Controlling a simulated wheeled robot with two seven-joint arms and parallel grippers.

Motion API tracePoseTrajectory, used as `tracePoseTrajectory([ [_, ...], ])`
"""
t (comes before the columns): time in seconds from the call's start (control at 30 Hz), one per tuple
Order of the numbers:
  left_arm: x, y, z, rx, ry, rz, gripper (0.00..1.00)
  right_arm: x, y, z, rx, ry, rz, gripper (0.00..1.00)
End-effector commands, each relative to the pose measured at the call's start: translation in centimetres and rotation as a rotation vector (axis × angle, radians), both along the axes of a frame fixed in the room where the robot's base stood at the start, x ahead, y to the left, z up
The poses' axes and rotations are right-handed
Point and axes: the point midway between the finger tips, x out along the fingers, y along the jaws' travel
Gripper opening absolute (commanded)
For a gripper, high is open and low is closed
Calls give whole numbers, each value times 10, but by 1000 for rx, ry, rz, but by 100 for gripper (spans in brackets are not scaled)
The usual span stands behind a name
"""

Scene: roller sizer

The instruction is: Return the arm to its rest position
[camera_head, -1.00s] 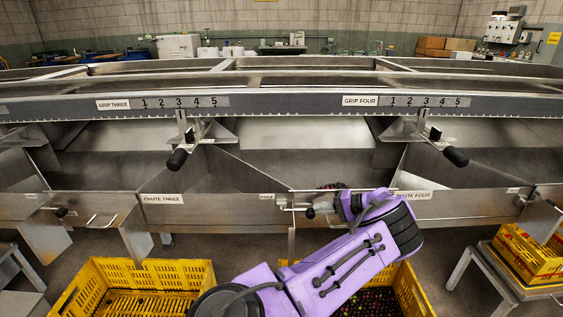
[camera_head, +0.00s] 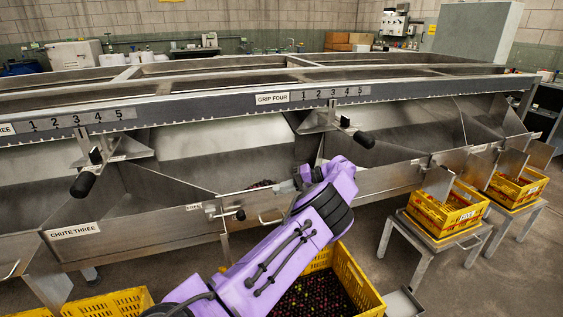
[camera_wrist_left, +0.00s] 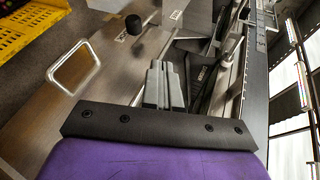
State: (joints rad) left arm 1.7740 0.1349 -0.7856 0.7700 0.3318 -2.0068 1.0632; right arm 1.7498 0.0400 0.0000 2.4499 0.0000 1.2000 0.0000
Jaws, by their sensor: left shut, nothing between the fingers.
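My purple left arm (camera_head: 275,255) comes in from the bottom left of the head view. Its wrist is bent over at the front of the sizer, beside the chute panel. My left gripper (camera_head: 288,187) is small and partly hidden by the wrist there. In the left wrist view my left gripper (camera_wrist_left: 165,75) shows as two grey fingers closed together with nothing held. The fingers point toward the sizer's metal front, near a black knob (camera_wrist_left: 133,24) and a metal pull handle (camera_wrist_left: 74,67). My right gripper is in neither view.
The sizer's rail (camera_head: 200,108) spans the view, with black-tipped levers below it. A yellow crate (camera_head: 362,285) full of dark fruit lies under my arm. Another yellow crate (camera_head: 110,303) is at the bottom left. Yellow crates stand on metal stands (camera_head: 425,245) at the right. The floor there has free room.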

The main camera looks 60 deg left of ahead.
Motion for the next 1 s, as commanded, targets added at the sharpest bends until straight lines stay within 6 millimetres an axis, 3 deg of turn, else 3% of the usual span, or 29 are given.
tracePoseTrajectory([
  [0.53,-1,1,0,0,0,1,0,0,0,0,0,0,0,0],
  [0.63,-3,1,-8,-19,-14,0,0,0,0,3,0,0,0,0],
  [0.73,-14,-3,-48,-110,-81,-12,0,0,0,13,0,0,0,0],
  [0.83,-32,-21,-113,-252,-199,-40,0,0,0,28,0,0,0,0],
  [0.9,-47,-41,-158,-345,-291,-70,0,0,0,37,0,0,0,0],
  [1.0,-70,-78,-211,-454,-420,-116,0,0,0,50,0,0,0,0],
])
